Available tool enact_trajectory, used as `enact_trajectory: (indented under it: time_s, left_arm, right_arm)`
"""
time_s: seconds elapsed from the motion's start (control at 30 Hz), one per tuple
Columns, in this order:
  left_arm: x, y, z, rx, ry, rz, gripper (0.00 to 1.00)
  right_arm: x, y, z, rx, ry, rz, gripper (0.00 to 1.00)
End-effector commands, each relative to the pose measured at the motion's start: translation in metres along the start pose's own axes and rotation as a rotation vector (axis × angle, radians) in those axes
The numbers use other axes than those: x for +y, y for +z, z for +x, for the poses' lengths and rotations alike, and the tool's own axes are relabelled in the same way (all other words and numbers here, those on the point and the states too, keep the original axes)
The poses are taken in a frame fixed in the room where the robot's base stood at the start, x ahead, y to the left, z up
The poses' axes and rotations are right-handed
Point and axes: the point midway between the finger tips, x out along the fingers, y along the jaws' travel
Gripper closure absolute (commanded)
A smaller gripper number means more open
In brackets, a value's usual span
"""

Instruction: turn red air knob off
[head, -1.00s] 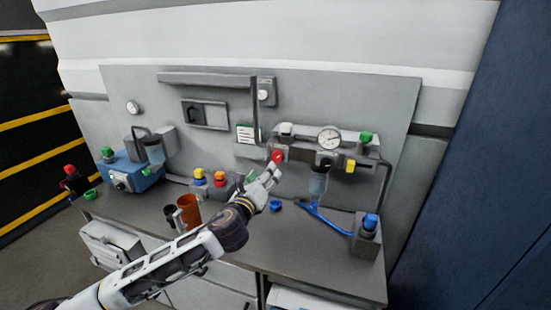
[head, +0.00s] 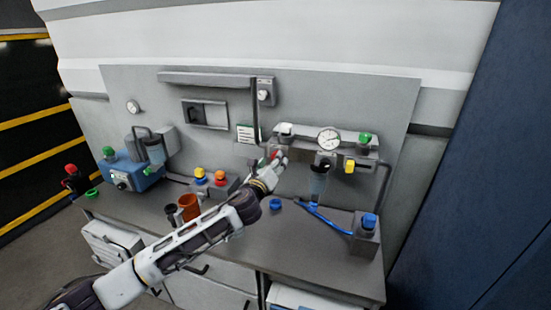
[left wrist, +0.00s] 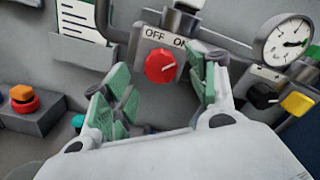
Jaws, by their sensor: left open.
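The red air knob (left wrist: 160,66) sits on a grey box under a white plate marked OFF on the left and ON on the right. Its pale pointer mark is angled up to the right, toward ON. In the head view the knob (head: 274,156) is partly hidden by my left gripper (head: 280,157). In the left wrist view my left gripper (left wrist: 158,95) is open, with green-padded fingers on either side of the knob's line of view. The fingers look apart from the knob, with nothing between them. My right gripper is not in view.
A pressure gauge (head: 329,139), a yellow knob (head: 349,166) and a green knob (head: 365,138) are to the right on the panel. A box with yellow and orange buttons (head: 219,176) stands left. An orange cup (head: 189,207) and blue hose (head: 322,217) are on the bench.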

Motion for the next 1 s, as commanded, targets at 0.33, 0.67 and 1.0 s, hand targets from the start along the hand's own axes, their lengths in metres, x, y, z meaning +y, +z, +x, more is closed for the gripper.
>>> enact_trajectory:
  time_s: [0.33,0.67,1.0]
  left_arm:
    - [0.000,0.001,0.025,-0.001,0.001,0.000,0.42]
    - [0.000,0.001,0.034,-0.001,-0.001,0.001,0.42]
    - [0.000,0.001,0.034,-0.001,0.000,0.001,0.56]
  right_arm:
    - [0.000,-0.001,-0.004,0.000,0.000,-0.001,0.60]
    - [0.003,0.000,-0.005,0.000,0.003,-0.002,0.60]
    - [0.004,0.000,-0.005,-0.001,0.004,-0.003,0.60]
